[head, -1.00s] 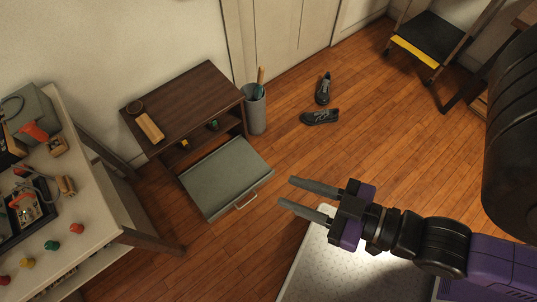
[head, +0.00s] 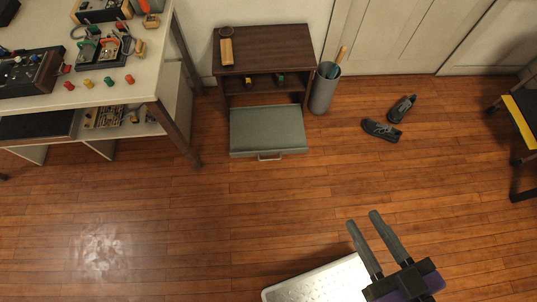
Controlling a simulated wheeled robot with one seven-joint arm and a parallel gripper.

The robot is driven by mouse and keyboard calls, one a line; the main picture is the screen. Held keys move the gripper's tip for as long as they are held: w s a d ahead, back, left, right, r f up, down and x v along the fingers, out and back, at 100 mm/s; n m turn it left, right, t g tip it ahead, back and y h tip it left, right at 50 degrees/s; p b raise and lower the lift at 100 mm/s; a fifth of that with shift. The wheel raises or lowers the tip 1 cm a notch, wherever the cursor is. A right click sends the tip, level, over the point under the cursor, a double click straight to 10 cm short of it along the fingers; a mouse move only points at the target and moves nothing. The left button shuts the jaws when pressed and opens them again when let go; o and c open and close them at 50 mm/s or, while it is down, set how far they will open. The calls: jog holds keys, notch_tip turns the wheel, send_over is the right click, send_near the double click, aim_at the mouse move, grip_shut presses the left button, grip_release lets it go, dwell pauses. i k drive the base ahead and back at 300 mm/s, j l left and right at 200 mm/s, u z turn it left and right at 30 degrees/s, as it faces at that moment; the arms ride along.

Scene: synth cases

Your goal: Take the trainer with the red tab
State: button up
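Two dark grey trainers lie on the wooden floor at the right in the head view. The nearer trainer (head: 381,130) points sideways, and the farther trainer (head: 402,109) lies beside it, up and to the right. I cannot make out a red tab on either at this size. My gripper (head: 364,217) is low in the picture, below the trainers and well apart from them. Its two grey fingers are spread with nothing between them.
The floor between gripper and trainers is clear.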

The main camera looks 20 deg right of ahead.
aim_at(387, 132)
jog(key=i+l, duration=0.2)
jog(key=l, duration=0.2)
jog(key=i+l, duration=0.2)
jog(key=l, duration=0.15)
jog(key=i+l, duration=0.2)
jog(key=l, duration=0.2)
jog(key=i+l, duration=0.15)
jog(key=l, duration=0.2)
jog(key=i+l, duration=0.2)
jog(key=l, duration=0.2)
jog(key=i+l, duration=0.2)
jog(key=l, duration=0.15)
